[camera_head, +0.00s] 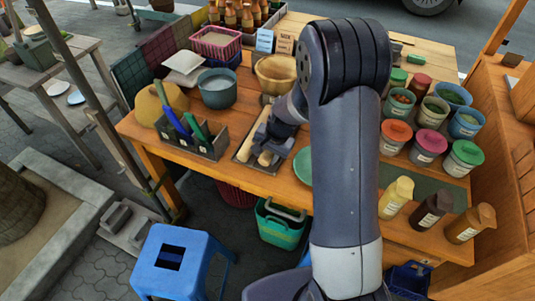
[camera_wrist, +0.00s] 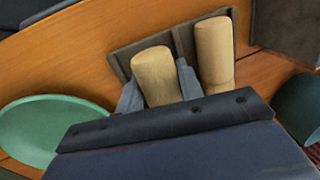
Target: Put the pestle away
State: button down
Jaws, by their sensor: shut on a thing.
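My gripper (camera_head: 268,143) is shut on a light wooden pestle (camera_wrist: 156,76), with one finger on each side of it in the wrist view. The held pestle (camera_head: 265,159) is over a shallow dark tray (camera_head: 240,158); whether it touches the tray I cannot tell. A second similar wooden pestle (camera_wrist: 214,55) lies beside it, apart from the fingers. The tray (camera_wrist: 122,58) shows around both in the wrist view. A tan clay mortar (camera_head: 275,72) stands behind the gripper on the table.
A green plate (camera_head: 303,166) lies right of the tray and shows in the wrist view (camera_wrist: 45,125). A dark caddy (camera_head: 205,148) with colored tools stands left. A blue-grey bowl (camera_head: 216,90) is behind it. Lidded tubs (camera_head: 430,141) and bottles (camera_head: 396,197) fill the right side.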

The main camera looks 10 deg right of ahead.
jog(key=c, duration=0.9)
grip_release()
jog(key=shift+c, duration=0.2)
jog(key=shift+o, duration=0.4)
jog(key=shift+c, duration=0.2)
jog(key=shift+o, duration=1.1)
jog(key=shift+s+f, duration=0.1)
jog(key=shift+c, duration=0.4)
